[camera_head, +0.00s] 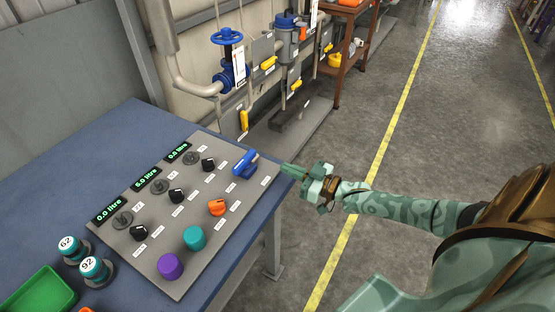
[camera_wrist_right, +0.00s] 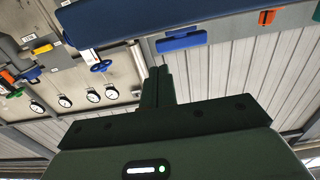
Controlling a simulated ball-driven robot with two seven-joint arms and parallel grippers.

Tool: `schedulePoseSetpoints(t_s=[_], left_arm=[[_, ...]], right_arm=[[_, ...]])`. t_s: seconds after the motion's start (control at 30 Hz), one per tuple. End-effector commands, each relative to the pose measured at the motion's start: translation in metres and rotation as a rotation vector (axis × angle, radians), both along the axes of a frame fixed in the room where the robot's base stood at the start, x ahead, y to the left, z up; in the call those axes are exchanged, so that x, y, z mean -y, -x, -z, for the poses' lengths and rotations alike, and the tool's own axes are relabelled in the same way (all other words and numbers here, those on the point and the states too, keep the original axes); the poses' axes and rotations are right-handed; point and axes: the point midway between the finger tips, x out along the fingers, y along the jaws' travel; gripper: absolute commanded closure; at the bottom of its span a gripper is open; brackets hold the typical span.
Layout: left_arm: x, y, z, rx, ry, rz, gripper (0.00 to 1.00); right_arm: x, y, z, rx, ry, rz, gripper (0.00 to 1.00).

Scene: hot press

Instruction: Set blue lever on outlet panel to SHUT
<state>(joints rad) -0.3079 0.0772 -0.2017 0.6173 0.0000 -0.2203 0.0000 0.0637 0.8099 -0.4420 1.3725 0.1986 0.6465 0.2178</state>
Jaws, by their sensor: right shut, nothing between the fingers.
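The grey outlet panel (camera_head: 197,225) lies on the blue table at the left in the head view. The blue lever (camera_head: 244,161) sits at its upper right corner; I cannot read its label. It also shows as a blue bar (camera_wrist_right: 182,40) above my fingers in the wrist view. My right gripper (camera_head: 288,169) is shut and empty, just right of the lever, apart from it, with its fingertips pointing left towards the panel's edge. The fingers also show in the wrist view (camera_wrist_right: 158,85). My left gripper is not in view.
The panel also bears an orange knob (camera_head: 217,207), a teal knob (camera_head: 195,237), a purple knob (camera_head: 170,265) and several black ones. Two numbered teal weights and a green tray (camera_head: 38,292) are on the blue table (camera_head: 75,170). Pipes with a blue valve wheel (camera_head: 227,36) stand behind.

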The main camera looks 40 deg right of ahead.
Motion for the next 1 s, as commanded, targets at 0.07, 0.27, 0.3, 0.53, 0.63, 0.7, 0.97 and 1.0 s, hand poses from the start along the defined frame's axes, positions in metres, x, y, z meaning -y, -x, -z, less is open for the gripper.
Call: schedulePoseSetpoints(t_s=[0.07,0.27,0.3,0.53,0.63,0.7,0.97,1.0], left_arm=[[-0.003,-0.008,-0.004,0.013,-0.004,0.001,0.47],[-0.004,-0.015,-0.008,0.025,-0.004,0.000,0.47],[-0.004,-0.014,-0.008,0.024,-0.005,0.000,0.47],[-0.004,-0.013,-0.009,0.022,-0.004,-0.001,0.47],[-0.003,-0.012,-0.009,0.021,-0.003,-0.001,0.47],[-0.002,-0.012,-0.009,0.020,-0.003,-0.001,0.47],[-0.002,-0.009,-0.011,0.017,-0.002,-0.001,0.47],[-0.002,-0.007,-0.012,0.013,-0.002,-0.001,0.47]], right_arm=[[0.008,0.014,-0.001,-0.002,0.003,0.000,1.00],[0.020,0.036,0.000,-0.002,0.002,0.000,1.00],[0.022,0.039,0.000,-0.001,0.003,0.000,1.00],[0.024,0.042,0.000,0.000,0.002,0.000,1.00],[0.024,0.042,0.000,-0.001,0.001,0.000,1.00],[0.024,0.042,0.000,-0.001,0.001,0.000,1.00],[0.021,0.062,0.014,-0.040,-0.010,0.005,1.00],[0.018,0.067,0.017,-0.047,-0.014,0.003,1.00]])
